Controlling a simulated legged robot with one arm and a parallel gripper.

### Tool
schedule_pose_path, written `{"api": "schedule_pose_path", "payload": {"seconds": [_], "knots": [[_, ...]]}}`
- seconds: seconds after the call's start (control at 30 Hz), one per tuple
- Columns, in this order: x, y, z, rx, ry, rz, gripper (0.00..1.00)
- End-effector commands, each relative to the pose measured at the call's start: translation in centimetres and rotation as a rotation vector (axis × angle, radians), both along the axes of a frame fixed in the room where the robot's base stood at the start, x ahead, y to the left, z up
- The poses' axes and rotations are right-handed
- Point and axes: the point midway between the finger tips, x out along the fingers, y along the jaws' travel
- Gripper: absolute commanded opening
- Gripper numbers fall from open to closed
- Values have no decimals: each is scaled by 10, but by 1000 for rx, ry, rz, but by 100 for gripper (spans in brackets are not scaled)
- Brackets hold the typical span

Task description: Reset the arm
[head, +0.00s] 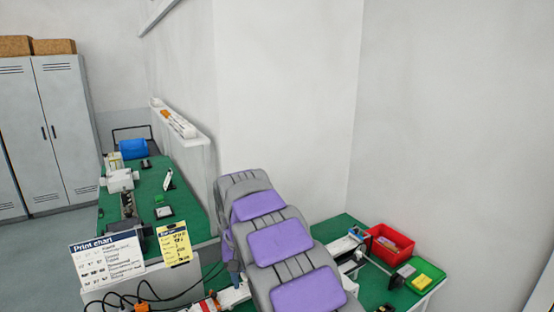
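A grey, segmented form with purple panels (280,243) rises from the bottom edge to the middle of the head view. It leans up and to the left, and it looks like my arm, though I cannot be sure. It hides part of the benches behind it. I cannot make out any gripper fingers, so whether my gripper is open or shut does not show.
A green-topped bench (181,196) with a blue roll (133,148) stands at the left. A print chart (108,264) and cables are in front. Lockers (70,125) stand far left.

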Motion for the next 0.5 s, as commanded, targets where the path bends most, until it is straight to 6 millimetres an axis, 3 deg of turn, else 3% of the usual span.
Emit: {"api": "schedule_pose_path", "payload": {"seconds": [0.2,0.5], "knots": [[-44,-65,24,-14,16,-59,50],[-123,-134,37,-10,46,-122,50]]}}
